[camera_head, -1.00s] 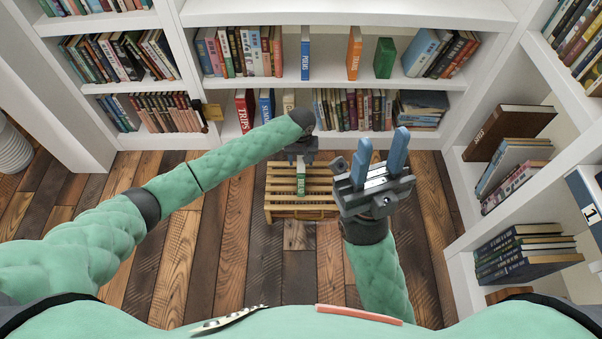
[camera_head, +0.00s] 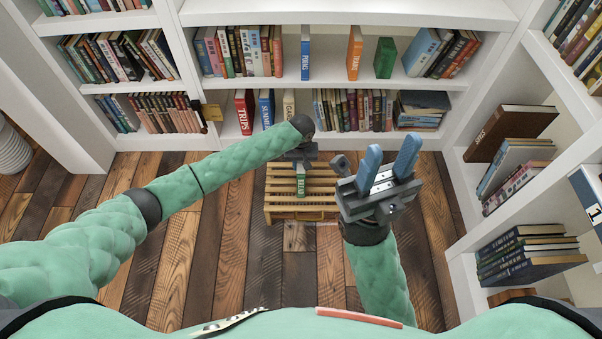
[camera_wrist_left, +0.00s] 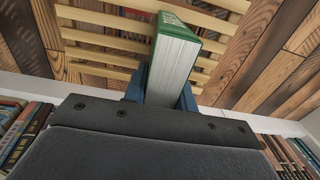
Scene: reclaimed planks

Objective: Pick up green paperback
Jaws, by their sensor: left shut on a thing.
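In the left wrist view the book (camera_wrist_left: 173,62) shows white page edges and a green cover. My left gripper (camera_head: 301,165) is shut on it, with blue fingers on both sides in the left wrist view (camera_wrist_left: 161,92). I cannot tell if the book touches the slats. My right gripper (camera_head: 388,165) is empty, its two blue fingers apart, raised to the right of the crate.
White shelves (camera_head: 330,86) of books stand behind the crate. A blue book (camera_head: 305,55), an orange book (camera_head: 354,53) and another green book (camera_head: 384,58) stand apart on one shelf. More shelves stand at right (camera_head: 470,215). The plank floor (camera_head: 215,250) is clear in front.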

